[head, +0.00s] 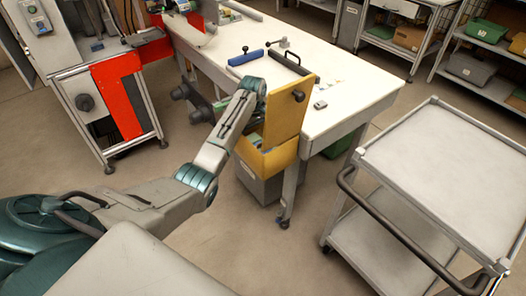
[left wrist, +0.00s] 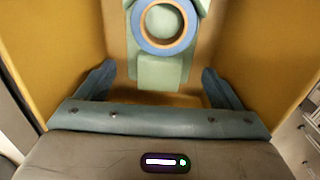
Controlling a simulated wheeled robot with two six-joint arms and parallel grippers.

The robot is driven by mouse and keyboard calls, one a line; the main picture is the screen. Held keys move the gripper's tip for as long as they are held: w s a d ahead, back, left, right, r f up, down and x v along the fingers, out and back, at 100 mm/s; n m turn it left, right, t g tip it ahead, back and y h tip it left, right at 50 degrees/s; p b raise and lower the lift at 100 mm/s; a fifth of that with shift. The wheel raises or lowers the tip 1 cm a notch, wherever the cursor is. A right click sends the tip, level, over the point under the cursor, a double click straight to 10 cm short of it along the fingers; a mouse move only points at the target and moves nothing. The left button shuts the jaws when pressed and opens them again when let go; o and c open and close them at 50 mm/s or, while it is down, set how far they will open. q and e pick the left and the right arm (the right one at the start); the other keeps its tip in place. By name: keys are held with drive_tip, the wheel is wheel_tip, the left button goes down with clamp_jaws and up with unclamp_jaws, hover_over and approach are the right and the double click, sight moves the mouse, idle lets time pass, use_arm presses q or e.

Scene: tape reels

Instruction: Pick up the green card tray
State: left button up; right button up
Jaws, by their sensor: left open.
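A pale green card tray (left wrist: 160,74) lies inside a yellow box (left wrist: 268,50), seen in the left wrist view. A blue and orange tape reel (left wrist: 165,46) rests on it at the top of the picture. My left gripper (left wrist: 160,82) is open, with one blue finger on each side of the tray's near end. I see no clear contact with the tray. In the head view, my left arm reaches into the yellow box (head: 282,103) at the table's end, and the box hides much of the gripper. My right gripper is not in view.
The yellow walls stand close on both sides of my left gripper. The white table (head: 345,92) holds a blue-handled fixture (head: 246,57) behind the box. A grey bin (head: 262,182) stands below. A grey trolley (head: 450,165) is at the right, with open floor between.

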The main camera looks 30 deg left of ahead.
sight(255, 140)
use_arm(q)
drive_tip(key=shift+f, duration=1.55)
drive_tip(key=c, duration=0.9)
drive_tip(key=shift+o, duration=0.2)
